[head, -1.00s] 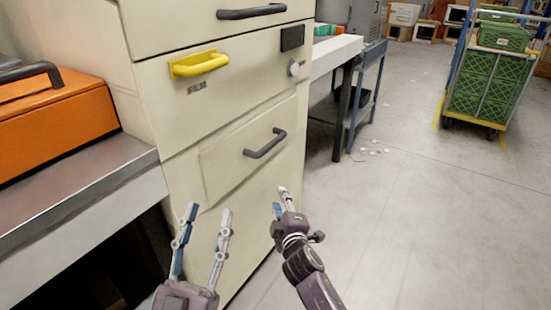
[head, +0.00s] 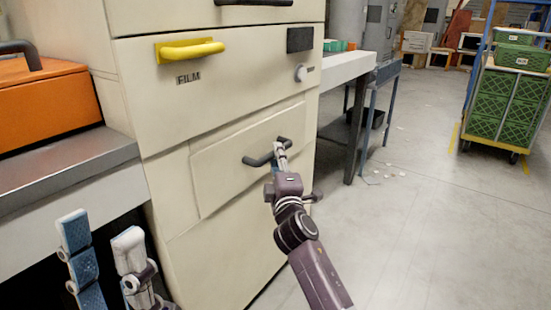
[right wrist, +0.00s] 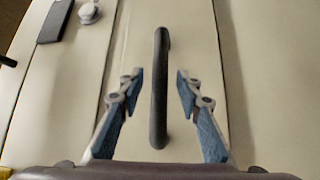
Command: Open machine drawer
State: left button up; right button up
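The cream machine (head: 220,140) stands in front of me, with a drawer panel (head: 222,178) low on its front. The panel looks closed. Its dark bar handle (head: 258,160) is partly hidden in the head view by my right gripper (head: 279,158). In the right wrist view the handle (right wrist: 159,90) runs upright between the two open fingers of my right gripper (right wrist: 158,85), with a gap on each side. My left gripper (head: 100,235) is open and empty at the lower left, with its fingers spread apart.
A yellow handle (head: 190,50) marked FILM and a round knob (head: 301,73) sit above the panel. An orange box (head: 45,108) rests on a grey bench (head: 70,165) at left. A table and a cart with green crates (head: 500,100) stand at right.

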jog(key=shift+w+a+r+b, duration=0.1)
jog(key=shift+w+b, duration=0.1)
jog(key=shift+w, duration=0.45)
jog(key=shift+w+a+r+b, duration=0.1)
jog(key=shift+w+b, duration=0.1)
jog(key=shift+w, duration=0.4)
grip_shut()
